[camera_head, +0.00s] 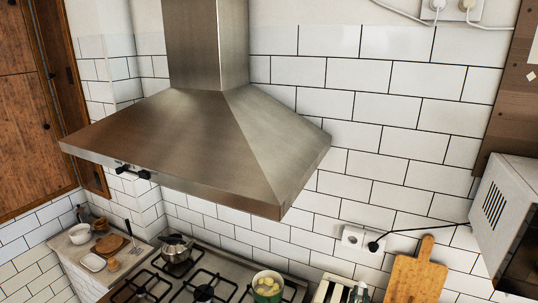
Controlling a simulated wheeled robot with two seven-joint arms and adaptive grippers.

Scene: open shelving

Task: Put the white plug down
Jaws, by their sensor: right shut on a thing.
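Two white plugs, a left one (437,5) and a right one (467,5), sit in a white wall socket plate (452,15) at the top right edge, with a white cord running off to the left. The top of the plate is cut off. I cannot tell whether either is the task's white plug. Neither of my grippers can be made out in this view, so what they hold is hidden.
A steel hood (215,140) juts out over a stove (203,293) with a kettle (176,249) and a green pot (267,284). A wooden board (416,277) leans below a wall socket (352,238) with a black plug (373,246). A microwave (505,215) stands at right.

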